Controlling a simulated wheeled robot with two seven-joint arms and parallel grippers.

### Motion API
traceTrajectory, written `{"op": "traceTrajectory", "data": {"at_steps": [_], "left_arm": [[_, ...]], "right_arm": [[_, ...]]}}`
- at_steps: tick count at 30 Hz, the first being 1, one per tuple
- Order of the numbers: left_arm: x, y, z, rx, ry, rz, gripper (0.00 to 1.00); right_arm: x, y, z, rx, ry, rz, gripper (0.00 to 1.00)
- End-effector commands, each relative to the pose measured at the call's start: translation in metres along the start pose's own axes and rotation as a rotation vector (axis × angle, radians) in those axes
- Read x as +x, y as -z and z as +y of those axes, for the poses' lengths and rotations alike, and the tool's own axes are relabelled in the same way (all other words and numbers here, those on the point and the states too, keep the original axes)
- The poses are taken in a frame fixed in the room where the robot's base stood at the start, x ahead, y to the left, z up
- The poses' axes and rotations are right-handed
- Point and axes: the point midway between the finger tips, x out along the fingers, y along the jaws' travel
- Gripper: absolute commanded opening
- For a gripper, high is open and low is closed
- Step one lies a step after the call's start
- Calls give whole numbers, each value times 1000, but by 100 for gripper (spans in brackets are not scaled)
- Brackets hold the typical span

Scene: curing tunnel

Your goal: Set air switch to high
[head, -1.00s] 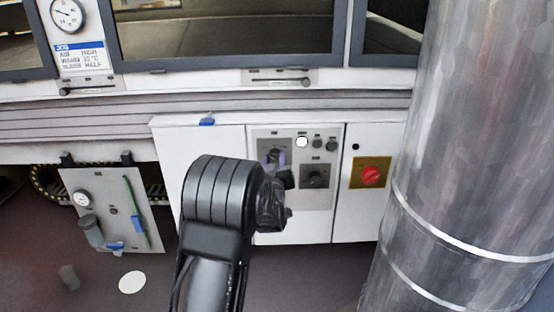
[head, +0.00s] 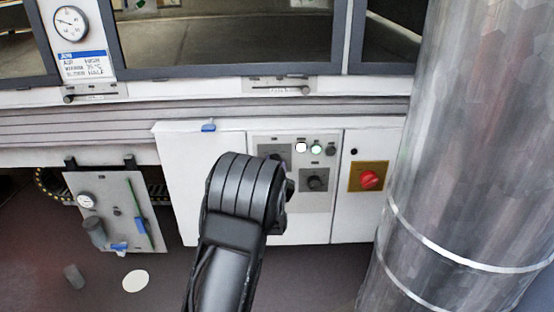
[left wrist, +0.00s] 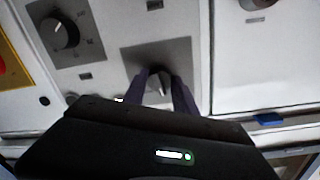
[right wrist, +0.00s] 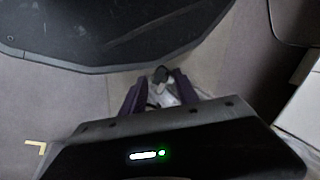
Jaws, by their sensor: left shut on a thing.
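The grey control panel (head: 308,203) is on the white cabinet. It carries a dark rotary switch (head: 315,180) at its lower right, which also shows at the left of the left wrist view (left wrist: 60,32). A second dark switch knob (left wrist: 157,72) is on its own grey plate in the left wrist view. My left gripper (left wrist: 160,88) is shut on this second knob. In the head view my left arm hides that knob and the fingers. The switch labels are too small to read.
A white lamp (head: 301,147) and a lit green lamp (head: 316,149) are on the panel. A large metal duct (head: 455,150) stands at the right. A sign (head: 82,66) hangs under a gauge.

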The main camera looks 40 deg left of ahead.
Motion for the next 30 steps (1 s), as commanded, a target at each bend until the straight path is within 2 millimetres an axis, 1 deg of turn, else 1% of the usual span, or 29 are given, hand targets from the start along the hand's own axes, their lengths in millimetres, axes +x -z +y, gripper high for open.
{"op": "traceTrajectory", "data": {"at_steps": [1,9,18,30], "left_arm": [[0,4,0,46,-3,-2,0],[0,4,-1,303,3,-17,0],[0,4,-1,588,8,-33,0],[0,5,-2,928,18,-52,0]], "right_arm": [[-6,-1,-3,-2,1,-3,36],[-22,-6,-13,-8,6,-14,36],[-40,-5,-19,-9,6,-12,36],[-58,-4,-26,-11,6,-12,36]]}}
